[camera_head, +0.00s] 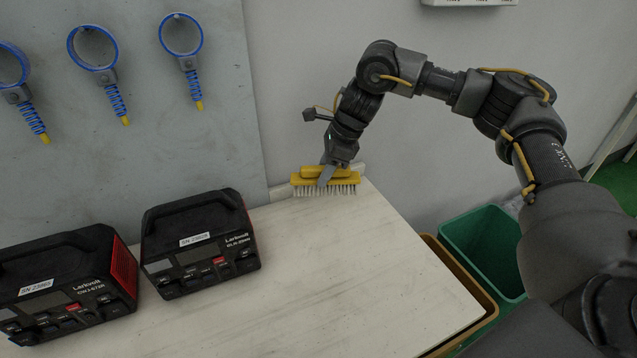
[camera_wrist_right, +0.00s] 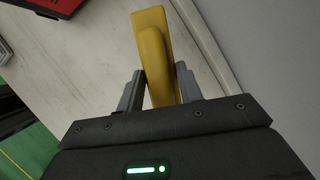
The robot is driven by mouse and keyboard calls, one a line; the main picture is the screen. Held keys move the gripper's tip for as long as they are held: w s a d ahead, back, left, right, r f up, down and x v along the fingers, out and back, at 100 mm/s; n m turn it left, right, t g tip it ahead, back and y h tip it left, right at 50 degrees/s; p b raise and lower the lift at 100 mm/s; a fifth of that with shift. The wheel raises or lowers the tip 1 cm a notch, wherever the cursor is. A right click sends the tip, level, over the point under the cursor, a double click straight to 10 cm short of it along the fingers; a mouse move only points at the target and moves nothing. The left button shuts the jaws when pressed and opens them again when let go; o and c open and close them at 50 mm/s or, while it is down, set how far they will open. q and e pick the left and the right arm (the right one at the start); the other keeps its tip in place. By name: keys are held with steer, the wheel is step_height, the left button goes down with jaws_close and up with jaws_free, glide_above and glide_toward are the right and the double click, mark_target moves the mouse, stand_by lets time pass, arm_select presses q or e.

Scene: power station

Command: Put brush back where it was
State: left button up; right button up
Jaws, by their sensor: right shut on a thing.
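The brush (camera_head: 309,180) has a yellow handle and body with pale bristles pointing down. It is at the far right corner of the white table (camera_head: 330,262), close to the wall. My right gripper (camera_head: 326,178) is shut on the brush from above. In the right wrist view, the yellow brush handle (camera_wrist_right: 152,58) sits between the two fingers of my right gripper (camera_wrist_right: 158,92). I cannot tell whether the bristles touch the table top. My left gripper is not in view.
Two black power units stand at the left, one (camera_head: 198,245) nearer the brush and one (camera_head: 68,285) farther left. Blue ring tools (camera_head: 95,52) hang on the grey panel. A green bin (camera_head: 482,245) and a yellow bin (camera_head: 462,285) stand right of the table. The table's middle is clear.

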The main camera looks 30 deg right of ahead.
steer(key=w+f, duration=0.1)
steer(key=f, duration=0.1)
steer(key=w+f, duration=0.1)
steer(key=f, duration=0.3)
steer(key=shift+w+a+f+p, duration=0.1)
steer(key=shift+w+f+p, duration=0.05)
steer(key=shift+w+p, duration=0.2)
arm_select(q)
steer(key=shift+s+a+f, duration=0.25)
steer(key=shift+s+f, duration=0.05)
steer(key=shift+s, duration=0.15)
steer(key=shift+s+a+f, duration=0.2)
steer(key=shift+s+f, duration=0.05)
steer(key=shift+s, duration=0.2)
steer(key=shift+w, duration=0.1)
arm_select(e)
steer(key=shift+f, duration=0.15)
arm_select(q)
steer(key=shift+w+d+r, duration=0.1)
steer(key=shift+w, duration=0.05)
arm_select(e)
steer(key=o, duration=0.8)
steer(key=shift+o, duration=0.2)
